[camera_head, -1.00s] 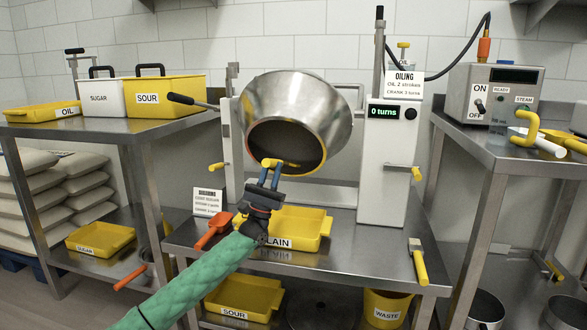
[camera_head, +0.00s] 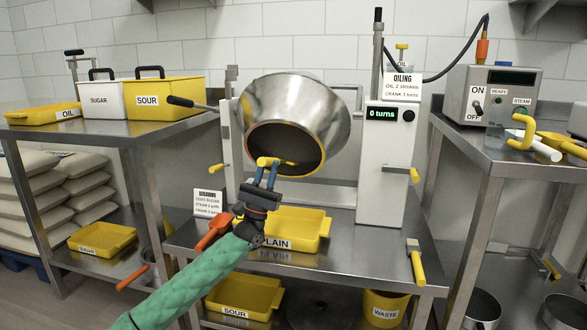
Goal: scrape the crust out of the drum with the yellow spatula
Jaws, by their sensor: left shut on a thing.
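The steel drum (camera_head: 300,106) is tilted on its stand, its dark mouth facing me. My left gripper (camera_head: 268,165) is in front of the lower part of the mouth, its blue fingers shut on a small yellow piece (camera_head: 267,161). I cannot tell whether this piece is part of the yellow spatula or touches the drum rim. A yellow-handled tool with a pale head (camera_head: 417,266) lies at the right of the table. The drum's inside is dark, and I see no clear crust. My right gripper is not in view.
A yellow PLAIN tray (camera_head: 309,228) and an orange-handled tool (camera_head: 214,232) lie below the drum. The crank column (camera_head: 389,170) stands right of it, its display reading 0 turns. A yellow WASTE bin (camera_head: 386,302) stands below the table.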

